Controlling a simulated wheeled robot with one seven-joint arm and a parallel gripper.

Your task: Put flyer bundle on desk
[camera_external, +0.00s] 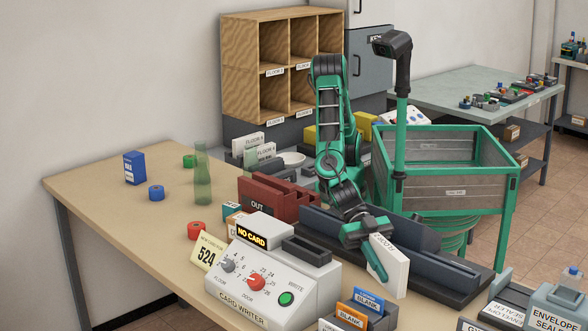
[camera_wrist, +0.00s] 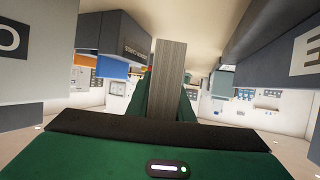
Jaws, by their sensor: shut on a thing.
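A white block-like bundle (camera_external: 394,268), apparently the flyer bundle, is tilted in my gripper (camera_external: 376,256) in the external view. My gripper is shut on it, with a green finger along its near face. In the wrist view the bundle (camera_wrist: 167,80) shows edge-on as a grey, finely layered stack standing up between the fingers. The bundle appears in front of the long dark grey rack; whether it touches the rack I cannot tell. The tan desk (camera_external: 110,205) runs across the left and front.
A card writer (camera_external: 262,285) stands left of the bundle, with a blue and orange card holder (camera_external: 362,308) in front. The desk's left part has bare room.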

